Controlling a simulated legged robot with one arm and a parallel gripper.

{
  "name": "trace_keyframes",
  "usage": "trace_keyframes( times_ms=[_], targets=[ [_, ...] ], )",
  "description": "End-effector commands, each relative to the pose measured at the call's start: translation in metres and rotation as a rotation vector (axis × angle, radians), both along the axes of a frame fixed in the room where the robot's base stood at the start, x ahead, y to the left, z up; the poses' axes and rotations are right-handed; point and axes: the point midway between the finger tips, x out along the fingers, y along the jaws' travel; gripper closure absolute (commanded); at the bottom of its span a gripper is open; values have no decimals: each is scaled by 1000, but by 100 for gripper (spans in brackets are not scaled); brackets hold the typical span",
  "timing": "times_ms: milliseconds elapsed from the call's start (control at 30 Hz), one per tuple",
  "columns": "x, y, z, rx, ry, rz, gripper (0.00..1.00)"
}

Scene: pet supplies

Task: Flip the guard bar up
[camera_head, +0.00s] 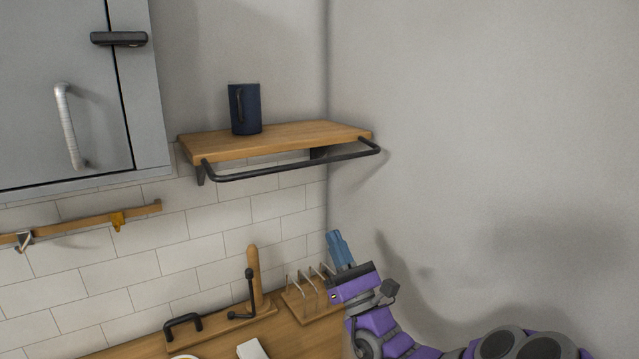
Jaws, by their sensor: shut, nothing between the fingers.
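The guard bar (290,168) is a dark metal rail with bent ends along the front of a wooden wall shelf (270,141). It hangs in front of and slightly below the shelf's front edge. My gripper (334,234) has blue fingers and is shut and empty. It points up, below the bar's right half and apart from it. The gripper's purple wrist and arm come in from the lower right.
A dark blue mug (245,108) stands on the shelf. A grey cabinet (70,100) hangs at left, above a wooden hook rail (85,222). Below are a wooden rack (312,302) and a board with black handles (220,326). The right wall is bare.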

Motion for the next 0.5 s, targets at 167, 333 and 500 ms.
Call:
trace_keyframes(
  times_ms=[167,333,500],
  targets=[
    [4,3,5,-2,-4,-1,100],
    [15,13,20,-1,-4,4,100],
    [33,24,40,-4,-6,2,100]
  ],
)
